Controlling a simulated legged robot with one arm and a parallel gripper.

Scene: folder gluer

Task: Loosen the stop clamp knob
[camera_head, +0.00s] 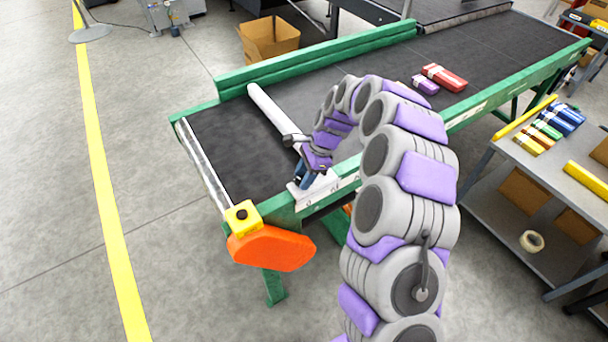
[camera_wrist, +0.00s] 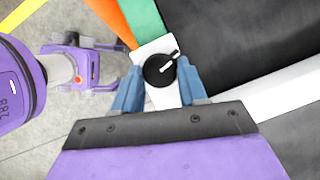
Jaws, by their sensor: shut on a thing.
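The stop clamp knob (camera_wrist: 155,73) is black and round with a white pointer, seen in the wrist view on a white bracket (camera_wrist: 152,48). My gripper (camera_wrist: 160,68) has its blue fingers on either side of the knob and is shut on it. In the head view my gripper (camera_head: 305,179) reaches down to the white bracket (camera_head: 323,187) on the near green rail, and the knob is hidden there. The white stop bar (camera_head: 272,112) lies across the dark belt; it also shows in the wrist view (camera_wrist: 285,88).
A yellow box with a black button (camera_head: 242,215) and an orange guard (camera_head: 270,248) are at the belt's near end. Red and purple cartons (camera_head: 444,77) lie farther along the belt (camera_head: 225,150). A grey cart (camera_head: 500,190) with small boxes stands at the right.

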